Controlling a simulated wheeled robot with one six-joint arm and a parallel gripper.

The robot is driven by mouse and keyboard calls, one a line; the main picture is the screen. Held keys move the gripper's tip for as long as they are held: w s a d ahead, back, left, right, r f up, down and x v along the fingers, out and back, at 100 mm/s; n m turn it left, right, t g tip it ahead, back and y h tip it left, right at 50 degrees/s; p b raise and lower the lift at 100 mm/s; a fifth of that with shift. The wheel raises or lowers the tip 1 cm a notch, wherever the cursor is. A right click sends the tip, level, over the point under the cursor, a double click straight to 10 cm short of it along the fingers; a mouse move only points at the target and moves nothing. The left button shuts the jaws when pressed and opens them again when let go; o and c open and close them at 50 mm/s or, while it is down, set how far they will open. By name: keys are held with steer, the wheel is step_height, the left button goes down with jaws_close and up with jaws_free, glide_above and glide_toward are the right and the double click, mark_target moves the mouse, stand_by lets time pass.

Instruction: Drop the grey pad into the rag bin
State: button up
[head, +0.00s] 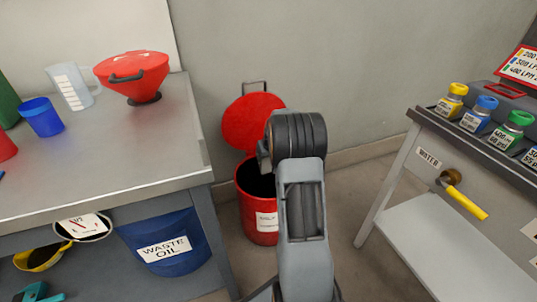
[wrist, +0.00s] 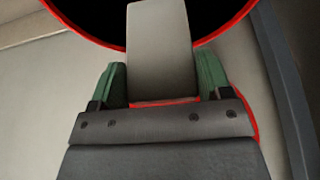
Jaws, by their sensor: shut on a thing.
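The grey pad (wrist: 160,30) is held between the green fingers of my gripper (wrist: 161,72) in the wrist view. The pad's far end reaches over the dark opening of the red rag bin, whose rim (wrist: 88,36) shows around it. In the head view the red rag bin (head: 249,205) stands on the floor with its round red lid (head: 248,118) up and open. My arm hides part of the bin there, and the gripper's fingers and the pad are not clearly visible in that view.
A metal bench (head: 95,160) is at left with a red funnel (head: 133,75), a blue cup (head: 42,117) and a clear jug (head: 69,88). A blue waste oil bucket (head: 160,232) sits below. A cart (head: 440,255) with several coloured bottles and a yellow-handled water valve (head: 465,198) is at right.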

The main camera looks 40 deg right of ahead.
mark_target(268, 163)
steer(key=shift+f+b, duration=0.9)
steer(key=shift+f, duration=0.85)
steer(key=o, duration=1)
steer(key=shift+c, duration=0.2)
steer(key=shift+s, duration=0.1)
steer(key=s, duration=0.1)
steer(key=s+a+b, duration=0.1)
steer(key=s, duration=0.1)
steer(key=shift+s, duration=0.25)
steer(key=shift+s, duration=0.1)
